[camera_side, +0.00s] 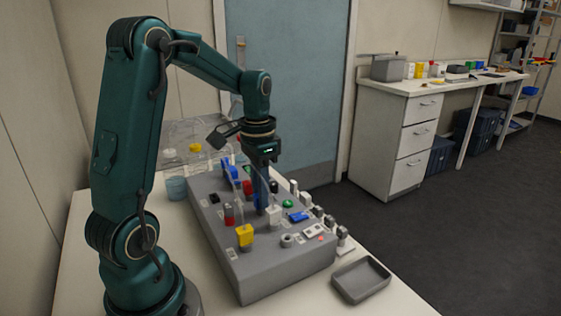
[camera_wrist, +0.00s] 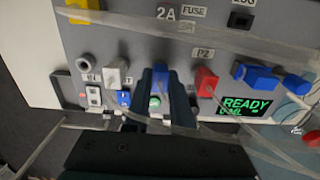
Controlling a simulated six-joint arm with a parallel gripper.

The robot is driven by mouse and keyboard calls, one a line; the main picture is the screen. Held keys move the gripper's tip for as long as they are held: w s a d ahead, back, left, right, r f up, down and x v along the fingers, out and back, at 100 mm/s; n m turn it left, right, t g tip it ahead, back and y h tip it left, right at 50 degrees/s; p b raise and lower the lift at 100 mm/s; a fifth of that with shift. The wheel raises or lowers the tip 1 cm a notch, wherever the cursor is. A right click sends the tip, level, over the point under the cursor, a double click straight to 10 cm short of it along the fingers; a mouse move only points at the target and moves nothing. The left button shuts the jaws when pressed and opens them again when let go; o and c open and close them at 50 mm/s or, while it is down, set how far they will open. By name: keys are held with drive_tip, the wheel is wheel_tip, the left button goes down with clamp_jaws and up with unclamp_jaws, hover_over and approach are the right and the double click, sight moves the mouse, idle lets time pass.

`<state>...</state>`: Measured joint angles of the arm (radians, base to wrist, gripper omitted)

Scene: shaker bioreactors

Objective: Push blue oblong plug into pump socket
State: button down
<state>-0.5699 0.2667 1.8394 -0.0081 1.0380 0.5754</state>
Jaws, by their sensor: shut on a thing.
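My gripper (camera_wrist: 161,78) points down over the grey panel (camera_wrist: 120,45) and is shut on a blue plug (camera_wrist: 160,74), whose upper part shows between the fingers in the wrist view. In the side view my gripper (camera_side: 262,190) is above the middle of the panel. The fingers hide the plug's lower end, so I cannot tell whether it touches a socket. The pump socket cannot be made out with certainty; the fingers cover the panel below the plug.
A grey-white plug (camera_wrist: 116,73) and a red plug (camera_wrist: 205,82) stand close on either side of the fingers. A blue block (camera_wrist: 255,77) and a green READY display (camera_wrist: 246,105) are at right. Thin clear tubes cross the panel. An empty grey tray (camera_side: 361,279) lies at the front.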

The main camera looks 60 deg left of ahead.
drive_tip(key=c, duration=0.7)
unclamp_jaws()
drive_tip(key=shift+r, duration=2.55)
drive_tip(key=s+d+r+m+t, duration=0.25)
drive_tip(key=d+r, duration=0.25)
drive_tip(key=d, duration=0.4)
drive_tip(key=shift+s+d+f+n+t, duration=0.45)
drive_tip(key=shift+s+d+f, duration=0.2)
drive_tip(key=shift+s+d, duration=0.35)
drive_tip(key=shift+s+d+f+n+t, duration=0.4)
drive_tip(key=shift+s+d+f+t, duration=0.25)
drive_tip(key=shift+s+d, duration=0.25)
drive_tip(key=shift+s+d+f+n+t, duration=0.45)
drive_tip(key=shift+s+d+f, duration=0.25)
drive_tip(key=shift+s+d, duration=0.3)
